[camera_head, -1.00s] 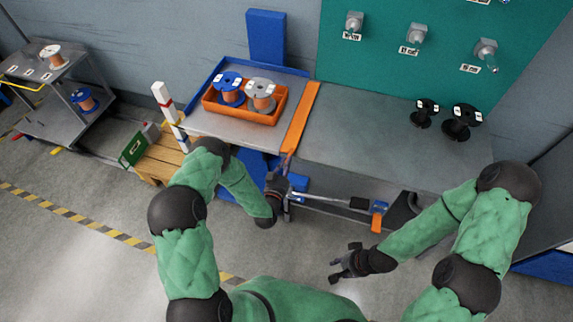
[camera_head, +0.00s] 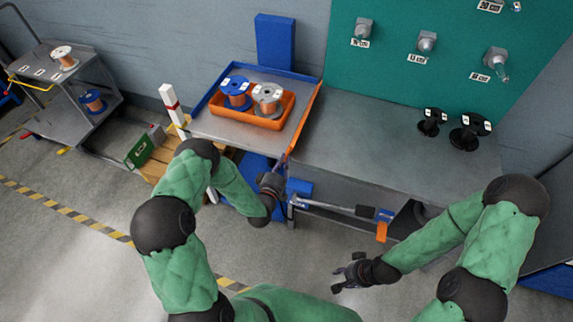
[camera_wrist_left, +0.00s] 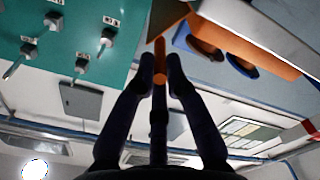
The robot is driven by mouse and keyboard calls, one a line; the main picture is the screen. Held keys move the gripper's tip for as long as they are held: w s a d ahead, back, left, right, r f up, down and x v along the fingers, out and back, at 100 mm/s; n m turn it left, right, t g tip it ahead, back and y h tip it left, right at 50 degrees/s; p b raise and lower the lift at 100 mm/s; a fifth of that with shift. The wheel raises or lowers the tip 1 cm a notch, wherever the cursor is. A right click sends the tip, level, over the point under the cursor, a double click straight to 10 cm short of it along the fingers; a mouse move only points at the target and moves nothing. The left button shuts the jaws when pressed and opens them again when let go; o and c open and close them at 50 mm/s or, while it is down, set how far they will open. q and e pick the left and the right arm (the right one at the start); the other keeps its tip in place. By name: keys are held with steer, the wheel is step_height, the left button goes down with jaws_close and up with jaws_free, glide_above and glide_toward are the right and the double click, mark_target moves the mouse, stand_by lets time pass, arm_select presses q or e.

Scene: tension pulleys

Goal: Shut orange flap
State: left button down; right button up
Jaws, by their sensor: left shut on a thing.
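The orange flap (camera_head: 304,121) runs along the right edge of the grey tray table and shows as a narrow, nearly edge-on strip. My left gripper (camera_head: 280,164) is at the flap's front end, below the table top.
An orange bin (camera_head: 281,123) with a blue spool (camera_head: 236,90) and a grey spool (camera_head: 268,96) stands on the tray table (camera_head: 212,127).

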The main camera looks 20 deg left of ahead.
arm_select(q)
steer(key=shift+a+n+b, duration=0.25)
steer(key=shift+a+n, duration=0.2)
steer(key=shift+n, duration=0.5)
steer(key=shift+a+n+b, duration=0.2)
steer(key=shift+a+n, duration=0.2)
steer(key=shift+n, duration=0.5)
steer(key=shift+a+n+b, duration=0.25)
steer(key=shift+a+n, duration=0.2)
steer(key=shift+n, duration=0.5)
steer(key=c, duration=1.3)
jaws_free()
steer(key=s, duration=1.2)
steer(key=shift+a, duration=0.25)
